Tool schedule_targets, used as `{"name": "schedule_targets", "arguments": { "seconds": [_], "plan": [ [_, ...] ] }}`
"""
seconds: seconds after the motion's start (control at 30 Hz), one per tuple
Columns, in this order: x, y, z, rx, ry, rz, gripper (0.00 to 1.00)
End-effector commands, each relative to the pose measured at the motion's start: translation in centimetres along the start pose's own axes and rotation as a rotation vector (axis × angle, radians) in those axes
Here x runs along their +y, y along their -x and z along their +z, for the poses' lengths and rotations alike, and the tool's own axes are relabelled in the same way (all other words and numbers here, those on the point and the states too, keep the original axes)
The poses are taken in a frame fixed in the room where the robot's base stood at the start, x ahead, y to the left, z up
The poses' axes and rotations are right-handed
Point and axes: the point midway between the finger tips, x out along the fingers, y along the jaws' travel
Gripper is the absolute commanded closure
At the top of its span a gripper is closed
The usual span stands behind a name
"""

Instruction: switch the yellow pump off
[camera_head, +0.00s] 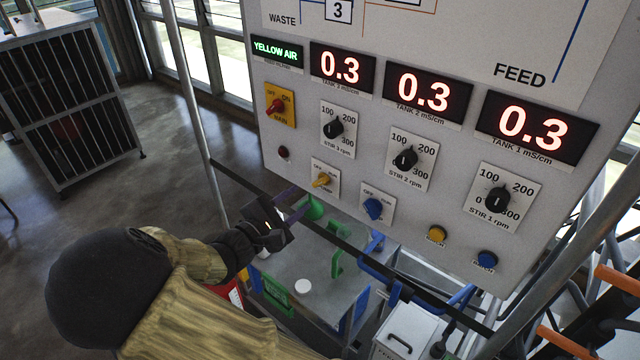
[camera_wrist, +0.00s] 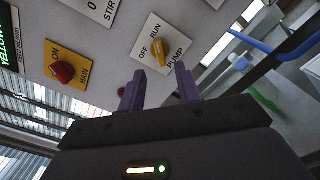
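The yellow pump knob (camera_head: 323,180) sits on a white OFF/RUN plate low on the grey control panel. In the wrist view the same yellow knob (camera_wrist: 161,49) shows beyond and between my fingertips, with OFF, RUN and PUMP printed around it. I cannot tell for certain which mark it points to. My gripper (camera_head: 292,204) is in front of the panel, just below and left of the knob in the head view. Its two purple fingers are apart with nothing between them in the wrist view (camera_wrist: 158,78), and appear clear of the knob.
A blue knob (camera_head: 373,208) on a similar plate is right of the yellow one. The red MAIN switch (camera_head: 277,106) and black stirrer knobs (camera_head: 333,129) are above. A dark rail (camera_head: 340,241) and a bench (camera_head: 300,262) with green and blue fittings lie below.

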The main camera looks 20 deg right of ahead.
Motion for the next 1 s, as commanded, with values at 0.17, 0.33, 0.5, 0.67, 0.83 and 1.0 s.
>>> {"name": "schedule_targets", "arguments": {
  "seconds": [0.17,0.33,0.5,0.67,0.83,1.0],
  "plan": [
    [-0.2,-2.1,-0.1,-0.002,-0.001,-0.002,0.66],
    [-0.2,-4.0,-0.1,-0.002,0.0,-0.002,0.66],
    [-0.1,-5.8,-0.1,-0.001,0.0,-0.002,0.66],
    [0.0,-6.7,0.0,0.0,0.0,0.0,0.66],
    [-0.1,-7.2,0.0,0.0,-0.001,-0.001,0.66],
    [-0.1,-7.6,0.0,0.001,-0.001,-0.001,0.66]
  ]
}}
